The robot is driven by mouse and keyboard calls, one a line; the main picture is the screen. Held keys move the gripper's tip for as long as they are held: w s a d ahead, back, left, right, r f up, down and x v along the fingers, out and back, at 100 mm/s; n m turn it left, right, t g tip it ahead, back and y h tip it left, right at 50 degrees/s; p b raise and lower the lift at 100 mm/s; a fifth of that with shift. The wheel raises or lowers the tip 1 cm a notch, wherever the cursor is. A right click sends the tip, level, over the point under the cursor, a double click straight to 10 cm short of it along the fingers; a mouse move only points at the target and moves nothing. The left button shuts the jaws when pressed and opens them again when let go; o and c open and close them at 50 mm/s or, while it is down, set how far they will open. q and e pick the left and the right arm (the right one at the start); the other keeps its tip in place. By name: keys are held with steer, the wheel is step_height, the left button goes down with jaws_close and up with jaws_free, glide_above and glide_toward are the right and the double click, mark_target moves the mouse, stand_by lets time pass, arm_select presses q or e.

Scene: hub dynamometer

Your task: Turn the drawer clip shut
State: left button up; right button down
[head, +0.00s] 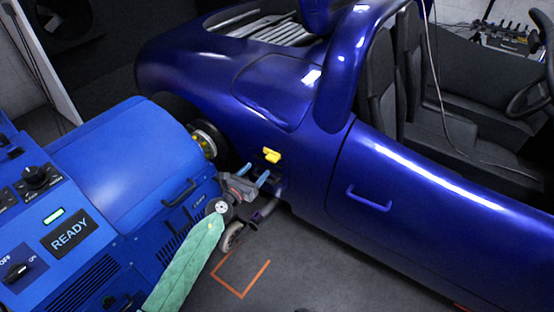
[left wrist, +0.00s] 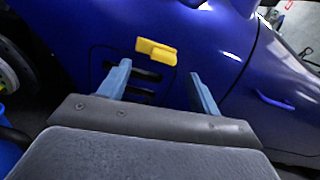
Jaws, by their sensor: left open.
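A yellow clip (head: 271,155) sits on the side of the dark blue car, behind the wheel.
The blue dynamometer unit (head: 130,160) with a READY display stands at the left, close to the car's wheel hub (head: 205,140). A blue door handle (head: 368,200) sticks out from the car at the right. An orange outline (head: 241,285) marks clear floor below.

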mark_target(270, 160)
arm_select(q)
steer(key=shift+m, duration=0.8)
steer(key=shift+s+d+x, duration=0.1)
steer(key=shift+d+x, duration=0.1)
steer(key=shift+x, duration=1.75)
steer(key=shift+s+d+x, duration=0.15)
steer(key=shift+x, duration=1.8)
arm_select(e)
steer(key=shift+w+a+f, duration=0.1)
steer(key=shift+f, duration=0.3)
arm_select(q)
steer(key=shift+f, duration=0.2)
